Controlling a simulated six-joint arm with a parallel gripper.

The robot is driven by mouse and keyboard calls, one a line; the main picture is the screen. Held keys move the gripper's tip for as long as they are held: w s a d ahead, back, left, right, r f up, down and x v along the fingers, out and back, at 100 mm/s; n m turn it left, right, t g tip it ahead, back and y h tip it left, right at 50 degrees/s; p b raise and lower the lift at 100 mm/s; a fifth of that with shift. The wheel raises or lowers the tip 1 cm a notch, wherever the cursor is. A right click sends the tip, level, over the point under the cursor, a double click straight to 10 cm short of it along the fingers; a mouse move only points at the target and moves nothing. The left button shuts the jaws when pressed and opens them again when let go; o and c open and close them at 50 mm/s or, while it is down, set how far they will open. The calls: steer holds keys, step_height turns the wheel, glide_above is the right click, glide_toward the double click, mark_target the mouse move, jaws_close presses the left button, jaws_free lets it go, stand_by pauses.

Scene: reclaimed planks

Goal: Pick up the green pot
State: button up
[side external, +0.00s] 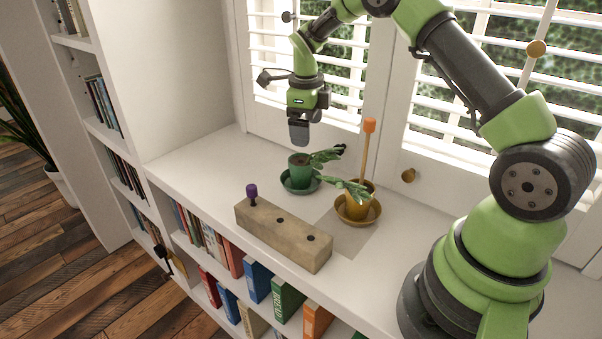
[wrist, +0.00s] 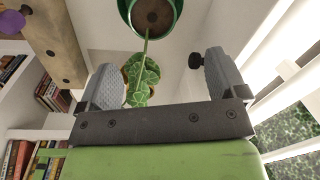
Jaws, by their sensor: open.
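The green pot (side external: 299,173) stands upright on a green saucer (side external: 290,187) on the white shelf top, with a variegated leafy plant hanging out to its right. In the wrist view the green pot (wrist: 168,33) is at the top edge, partly cut off, showing dark soil and a stem with a leaf (wrist: 145,75). My gripper (side external: 299,133) points down above the green pot, clear of it and slightly toward the window. In the wrist view my gripper (wrist: 162,82) has its two grey fingers wide apart, with nothing held between them.
A yellow pot (side external: 361,209) on a yellow saucer (side external: 349,219) stands to the right, with an orange-tipped stick rising from it. A wooden block (side external: 284,236) with a purple-knobbed peg (side external: 252,193) lies in front. Window shutters stand behind. The shelf's left part is clear.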

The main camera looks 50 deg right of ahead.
glide_above(307, 164)
steer(key=d, duration=0.1)
steer(key=f, duration=0.4)
steer(key=shift+w+d+f, duration=0.1)
steer(key=shift+w, duration=0.3)
steer(key=f, duration=0.5)
steer(key=shift+s+f, duration=0.1)
steer(key=shift+s, duration=0.1)
steer(key=shift+c, duration=0.5)
steer(key=c, duration=1.1)
steer(key=shift+r, duration=6.6)
steer(key=shift+c, duration=0.2)
steer(key=f+m, duration=0.1)
steer(key=f, duration=0.2)
steer(key=f+m, duration=0.1)
steer(key=f, duration=0.2)
steer(key=f+m, duration=0.2)
steer(key=f, duration=0.1)
steer(key=shift+a+f, duration=0.3)
steer(key=shift+f, duration=1.45)
